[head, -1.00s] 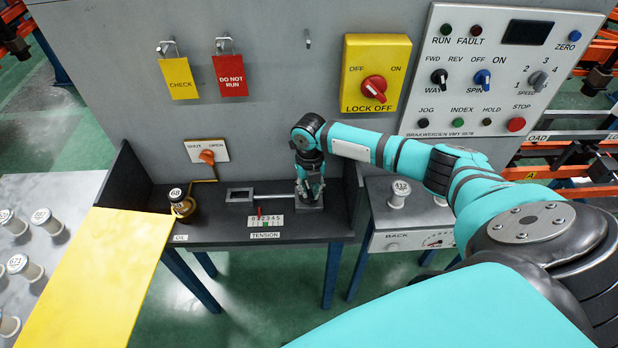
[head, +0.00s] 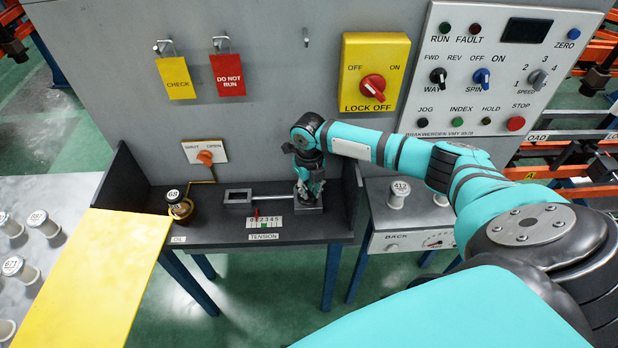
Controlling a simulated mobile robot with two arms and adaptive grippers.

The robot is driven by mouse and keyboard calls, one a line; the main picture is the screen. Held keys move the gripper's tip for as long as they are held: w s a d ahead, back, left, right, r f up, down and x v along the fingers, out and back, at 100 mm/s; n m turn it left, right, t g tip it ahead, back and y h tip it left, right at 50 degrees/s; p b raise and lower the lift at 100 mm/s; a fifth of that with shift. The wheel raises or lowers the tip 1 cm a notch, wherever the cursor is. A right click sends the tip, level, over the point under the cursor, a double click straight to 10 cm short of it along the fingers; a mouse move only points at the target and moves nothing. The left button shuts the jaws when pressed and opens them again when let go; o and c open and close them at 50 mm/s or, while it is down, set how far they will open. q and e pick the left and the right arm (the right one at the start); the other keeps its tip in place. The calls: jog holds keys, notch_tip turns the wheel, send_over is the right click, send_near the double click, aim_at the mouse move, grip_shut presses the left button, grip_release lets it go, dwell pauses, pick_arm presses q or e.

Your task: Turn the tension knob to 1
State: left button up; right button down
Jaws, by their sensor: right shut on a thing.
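The tension unit stands on the dark bench: a grey block (head: 238,198) at left, a thin rod (head: 270,196) and a dark base (head: 309,208) at right. A white tension scale (head: 264,222) marked with numbers lies in front, with a small red pointer (head: 257,212) near its low end, too small to read exactly. My right gripper (head: 309,190) points down over the dark base, shut on the tension knob, which its fingers mostly hide. My left gripper is out of view.
The dark bench (head: 215,232) has side walls close to my right gripper. A yellow panel (head: 100,270) and white spools (head: 40,222) are at left.

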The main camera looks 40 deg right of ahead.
aim_at(309, 192)
jog(key=shift+r, duration=0.1)
jog(key=c, duration=1.4)
grip_release()
jog(key=shift+o, duration=0.2)
notch_tip(309, 192, up, 12)
